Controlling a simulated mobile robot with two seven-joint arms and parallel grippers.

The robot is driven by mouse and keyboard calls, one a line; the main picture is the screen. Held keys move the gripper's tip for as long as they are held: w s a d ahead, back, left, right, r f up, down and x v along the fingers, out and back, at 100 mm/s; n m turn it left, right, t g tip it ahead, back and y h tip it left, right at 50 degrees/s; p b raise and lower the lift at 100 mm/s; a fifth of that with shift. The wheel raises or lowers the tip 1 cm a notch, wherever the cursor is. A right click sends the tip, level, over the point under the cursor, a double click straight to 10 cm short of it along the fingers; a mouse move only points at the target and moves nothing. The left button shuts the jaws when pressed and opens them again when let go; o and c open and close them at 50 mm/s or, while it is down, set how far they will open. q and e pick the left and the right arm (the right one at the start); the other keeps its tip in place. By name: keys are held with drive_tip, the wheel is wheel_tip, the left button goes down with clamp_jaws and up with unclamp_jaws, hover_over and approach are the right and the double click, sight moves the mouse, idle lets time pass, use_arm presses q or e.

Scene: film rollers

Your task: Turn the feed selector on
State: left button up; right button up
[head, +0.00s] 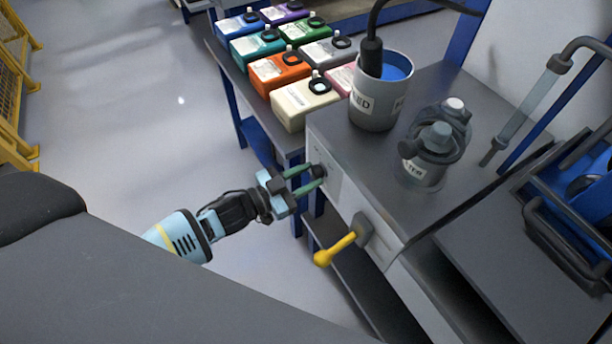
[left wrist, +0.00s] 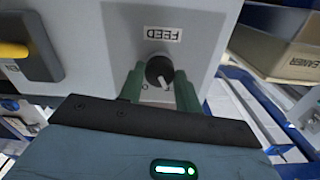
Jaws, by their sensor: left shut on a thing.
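The feed selector (left wrist: 159,71) is a round black knob with a white pointer mark, on a light grey panel under a FEED label (left wrist: 163,34). In the head view the selector (head: 319,171) is a small dark knob on the cabinet's front face. My left gripper (head: 306,180) reaches it from the left, its two green fingers on either side of the knob. In the left wrist view the fingers (left wrist: 159,88) are shut on the knob. The pointer slants down and right in that view; the position marks are partly hidden by the fingers. My right gripper is not in view.
A yellow-handled lever (head: 335,248) sticks out of the same panel, right of the selector. On the cabinet top stand a grey pot (head: 376,112) with blue liquid and a dark filter unit (head: 428,160). Several coloured canisters (head: 305,100) stand on the bench behind.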

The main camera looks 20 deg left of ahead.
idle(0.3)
use_arm(q)
drive_tip(key=shift+m, duration=0.8)
drive_tip(key=m, duration=0.7)
drive_tip(key=shift+m, duration=0.3)
drive_tip(key=shift+m+b, duration=0.35)
drive_tip(key=shift+m, duration=1.15)
drive_tip(key=o, duration=1)
drive_tip(key=shift+c, duration=0.2)
drive_tip(key=shift+a, duration=0.1)
